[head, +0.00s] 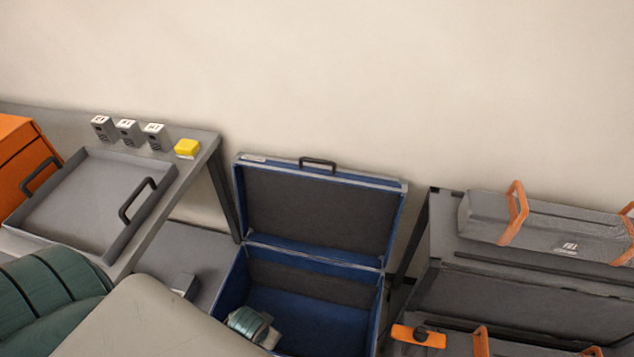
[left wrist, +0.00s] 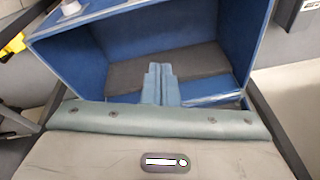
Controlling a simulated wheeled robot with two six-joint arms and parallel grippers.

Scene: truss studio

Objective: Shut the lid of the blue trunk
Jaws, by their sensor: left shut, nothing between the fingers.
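The blue trunk (head: 300,310) stands in the middle of the head view with its lid (head: 318,212) raised and leaning back near the wall. The lid has a grey lining and a dark handle (head: 318,162) on its top edge. In the left wrist view the blue trunk (left wrist: 85,50) fills the upper part. My left gripper (left wrist: 158,70) is shut and empty there, in front of the trunk's blue and grey surfaces; contact cannot be told. In the head view a teal part of my left arm shows over the trunk's front left. My right gripper is not in view.
A grey table (head: 205,150) on the left holds a grey tray (head: 95,195), several small grey boxes (head: 127,130) and a yellow block (head: 187,148). On the right, a dark case (head: 540,300) and a grey bag (head: 560,225) with orange handles stand close to the trunk.

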